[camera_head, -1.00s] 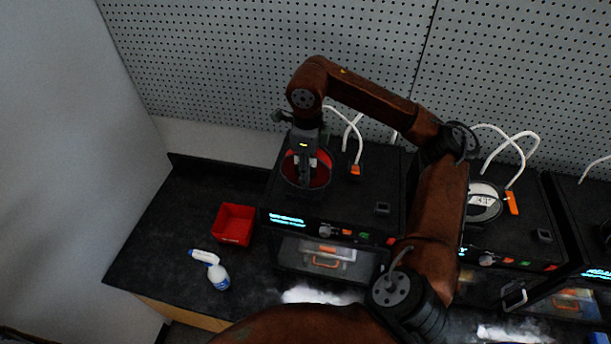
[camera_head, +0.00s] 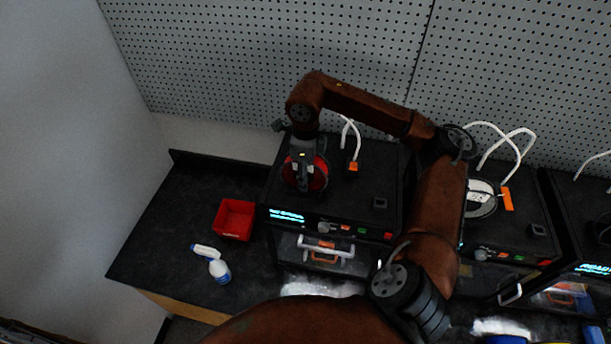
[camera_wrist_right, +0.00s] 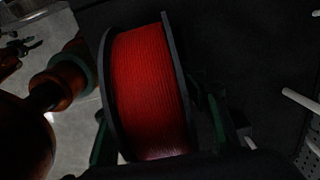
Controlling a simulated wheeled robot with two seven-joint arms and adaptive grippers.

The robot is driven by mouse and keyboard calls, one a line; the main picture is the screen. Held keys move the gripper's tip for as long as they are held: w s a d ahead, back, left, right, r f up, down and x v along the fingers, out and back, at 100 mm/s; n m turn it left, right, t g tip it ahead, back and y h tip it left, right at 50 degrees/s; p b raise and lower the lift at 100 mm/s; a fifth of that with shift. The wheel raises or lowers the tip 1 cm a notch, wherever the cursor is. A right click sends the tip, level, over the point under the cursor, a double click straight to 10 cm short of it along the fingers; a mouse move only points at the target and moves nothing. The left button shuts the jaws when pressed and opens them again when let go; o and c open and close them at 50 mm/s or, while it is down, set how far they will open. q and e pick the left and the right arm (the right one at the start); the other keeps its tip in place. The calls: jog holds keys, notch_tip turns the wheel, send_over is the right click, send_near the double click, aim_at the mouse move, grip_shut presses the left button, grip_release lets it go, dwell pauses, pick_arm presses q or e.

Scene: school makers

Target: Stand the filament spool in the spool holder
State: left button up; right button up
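The red filament spool (camera_head: 320,174) has dark flanges and stands on edge over the top of the left black printer. My right gripper (camera_head: 304,186) points down at it, with fingers on both sides of it. In the right wrist view the spool (camera_wrist_right: 150,90) fills the space between the dark green fingers (camera_wrist_right: 158,135), and the gripper looks shut on it. The spool holder is hidden behind the spool and gripper; I cannot tell whether the spool touches it. My left gripper is not in view.
A white spool (camera_head: 480,198) sits on the neighbouring printer (camera_head: 520,215). White tubes (camera_head: 350,130) and an orange clip (camera_head: 353,167) are right of the red spool.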

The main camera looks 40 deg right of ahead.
jog(key=shift+o, duration=0.3)
jog(key=shift+r, duration=0.2)
notch_tip(320, 180, up, 10)
jog(key=shift+r+b, duration=0.2)
jog(key=shift+b, duration=0.55)
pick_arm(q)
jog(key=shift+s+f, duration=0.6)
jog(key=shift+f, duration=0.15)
pick_arm(e)
jog(key=shift+r, duration=0.75)
